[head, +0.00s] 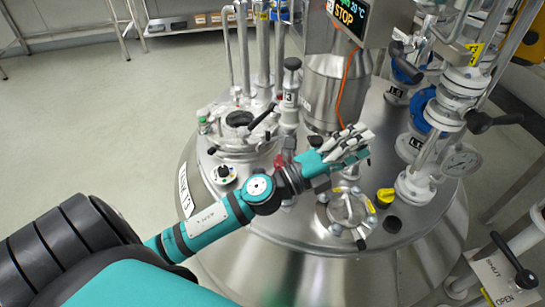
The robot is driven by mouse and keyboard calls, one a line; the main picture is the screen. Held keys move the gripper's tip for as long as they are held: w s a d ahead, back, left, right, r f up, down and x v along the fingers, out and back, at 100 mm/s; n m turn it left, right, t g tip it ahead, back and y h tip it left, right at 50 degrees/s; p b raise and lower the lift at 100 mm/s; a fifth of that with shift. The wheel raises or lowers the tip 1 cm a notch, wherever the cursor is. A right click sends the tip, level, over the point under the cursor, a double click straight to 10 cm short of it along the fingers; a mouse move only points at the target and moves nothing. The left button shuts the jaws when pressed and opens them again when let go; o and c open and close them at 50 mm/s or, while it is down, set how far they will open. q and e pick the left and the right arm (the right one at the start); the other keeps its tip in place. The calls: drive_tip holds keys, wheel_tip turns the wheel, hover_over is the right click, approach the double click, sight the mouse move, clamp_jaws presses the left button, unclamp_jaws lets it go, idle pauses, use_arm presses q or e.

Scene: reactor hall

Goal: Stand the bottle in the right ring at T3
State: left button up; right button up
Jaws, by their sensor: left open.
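The steel vessel (408,258) has a label on its left side that seems to read as a tank 3 tag (185,190). My left gripper (360,146) is open over the middle of the vessel top, its fingers pointing right. I see nothing between the fingers. I cannot make out a bottle for certain; my gripper and the fittings hide part of the top. I cannot tell which fitting is the right ring. A round clamped port (347,207) lies below my gripper in the picture. My right gripper is not in view.
A yellow knob (384,197) stands right of the port. Pipes and valves (430,130) crowd the right. A display post (335,80) rises behind my gripper.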

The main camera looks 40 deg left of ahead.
use_arm(q)
drive_tip(key=s+a+f+n+g+y, duration=0.2)
drive_tip(key=a+f+n+y, duration=0.4)
drive_tip(key=n, duration=0.3)
drive_tip(key=s+a+f+n+g+y, duration=0.1)
drive_tip(key=s+a+f+n+y, duration=0.3)
drive_tip(key=n+y, duration=0.4)
drive_tip(key=s+d+f+n+g+h, duration=0.1)
drive_tip(key=s+d+f+n+g, duration=0.1)
drive_tip(key=s+f+g, duration=0.3)
drive_tip(key=s+d+f+n+g+h, duration=0.2)
drive_tip(key=s+d+f+n+g, duration=0.1)
drive_tip(key=s+f, duration=0.6)
drive_tip(key=shift+s+n+g, duration=0.3)
drive_tip(key=shift+s+g, duration=0.5)
drive_tip(key=shift+g, duration=0.1)
